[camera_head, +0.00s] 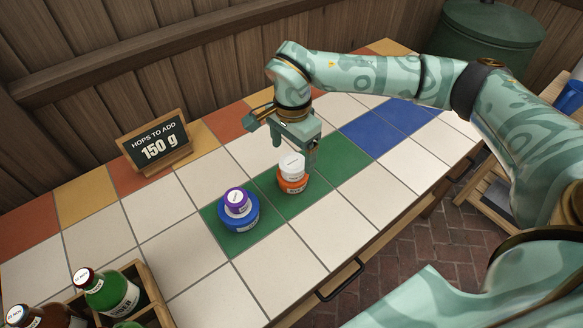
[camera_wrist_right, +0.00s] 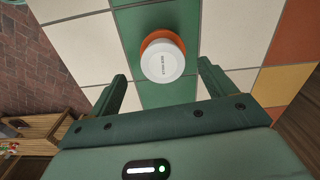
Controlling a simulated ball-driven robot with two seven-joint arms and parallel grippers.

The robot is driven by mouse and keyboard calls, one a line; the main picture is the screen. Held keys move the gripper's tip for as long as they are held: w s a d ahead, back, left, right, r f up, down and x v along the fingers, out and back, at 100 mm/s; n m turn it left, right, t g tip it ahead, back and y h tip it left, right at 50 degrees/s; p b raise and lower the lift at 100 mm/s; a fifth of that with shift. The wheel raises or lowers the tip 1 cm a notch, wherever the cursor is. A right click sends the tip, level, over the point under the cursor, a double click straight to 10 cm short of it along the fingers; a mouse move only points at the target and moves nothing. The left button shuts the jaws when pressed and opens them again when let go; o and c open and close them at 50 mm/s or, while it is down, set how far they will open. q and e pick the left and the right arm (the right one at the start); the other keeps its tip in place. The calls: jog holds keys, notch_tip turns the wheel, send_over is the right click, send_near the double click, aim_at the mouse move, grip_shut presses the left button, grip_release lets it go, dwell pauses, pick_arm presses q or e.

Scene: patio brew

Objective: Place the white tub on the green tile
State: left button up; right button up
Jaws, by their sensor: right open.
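The white tub (camera_head: 292,165) sits on top of an orange tub (camera_head: 292,184), which stands on the green tiles (camera_head: 331,184). In the right wrist view the white tub (camera_wrist_right: 162,62) covers most of the orange tub (camera_wrist_right: 147,42). My right gripper (camera_head: 294,148) is open and empty, pointing down just behind and above the white tub. In the right wrist view, the tub shows beyond and between its spread fingers. I cannot tell whether a finger touches it. My left gripper is not in view.
A purple tub (camera_head: 238,201) sits on a blue tub (camera_head: 239,215) to the left on green. Blue tiles (camera_head: 372,134) lie to the right. A hops sign reading 150 g (camera_head: 156,146) stands at the back. A bottle crate (camera_head: 151,287) is at front left. White tiles between are clear.

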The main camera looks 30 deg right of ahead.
aim_at(293, 162)
jog(key=f, duration=0.1)
jog(key=f+b, duration=0.1)
jog(key=f, duration=0.1)
jog(key=f+b, duration=0.1)
jog(key=f, duration=0.1)
jog(key=shift+w+d+f, duration=0.15)
jog(key=shift+w+f, duration=0.05)
jog(key=shift+w, duration=0.05)
jog(key=shift+r, duration=0.15)
jog(key=c, duration=1.1)
